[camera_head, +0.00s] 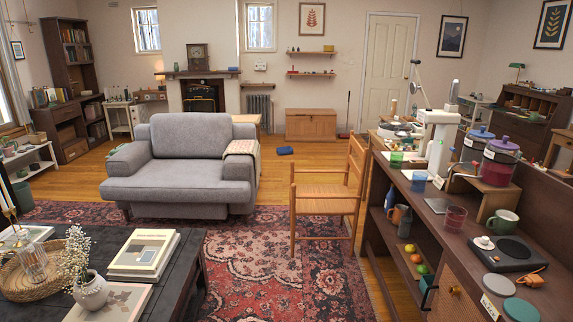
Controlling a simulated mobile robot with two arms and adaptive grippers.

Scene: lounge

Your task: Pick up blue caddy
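I cannot pick out a blue caddy for certain. A small, low blue object (284,150) lies on the wooden floor beyond the rug, to the right of the grey armchair; it is too small to tell what it is. A jar with a blue lid (477,143) stands on the dark counter at the right, beside a purple-lidded jar (499,163). Neither of my grippers shows in the head view.
A dark coffee table (185,265) fills the lower left. The long counter (400,178) lines the right. Floor is open between armchair and wooden chest (311,125).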

